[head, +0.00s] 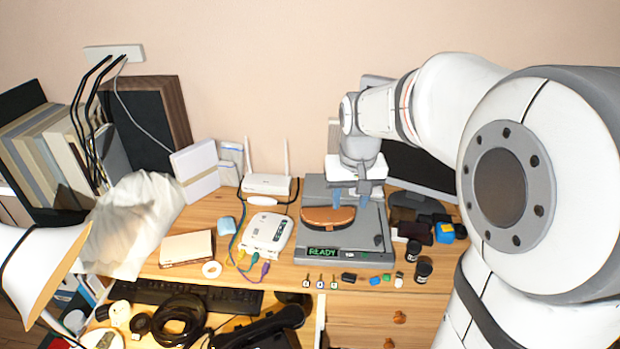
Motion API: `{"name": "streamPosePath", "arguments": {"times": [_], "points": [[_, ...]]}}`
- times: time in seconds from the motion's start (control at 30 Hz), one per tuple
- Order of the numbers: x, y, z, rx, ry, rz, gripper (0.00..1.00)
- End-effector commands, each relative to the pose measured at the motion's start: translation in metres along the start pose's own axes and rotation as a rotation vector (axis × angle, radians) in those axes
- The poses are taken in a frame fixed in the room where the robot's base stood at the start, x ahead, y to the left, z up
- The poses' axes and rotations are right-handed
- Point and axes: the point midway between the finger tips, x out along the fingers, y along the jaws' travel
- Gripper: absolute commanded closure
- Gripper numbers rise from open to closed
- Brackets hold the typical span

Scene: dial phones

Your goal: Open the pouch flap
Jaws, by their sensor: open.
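A brown pouch (328,217) with a rounded shape lies on a grey station (348,254) whose small screen reads READY. I cannot make out the edge of its flap clearly at this size. My gripper (351,200) points down over the station, with two blue fingertips spread apart and nothing seen between them. The fingertips appear above or beside the pouch's far right edge. I cannot tell whether they touch it.
A white box device (267,232) and a white router (267,184) stand left of the station. Dark jars (423,269) and several small blocks lie right and in front. A lamp (40,262) and a crumpled white bag (138,222) fill the left side.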

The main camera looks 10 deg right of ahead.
Motion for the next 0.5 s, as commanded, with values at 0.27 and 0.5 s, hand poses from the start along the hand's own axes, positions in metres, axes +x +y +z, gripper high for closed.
{"name": "streamPosePath", "arguments": {"times": [0.27, 0.5], "points": [[0.079, -0.004, -0.082, 0.022, -0.077, 0.003, 0.58], [0.155, -0.006, -0.132, 0.041, -0.134, 0.007, 0.58]]}}
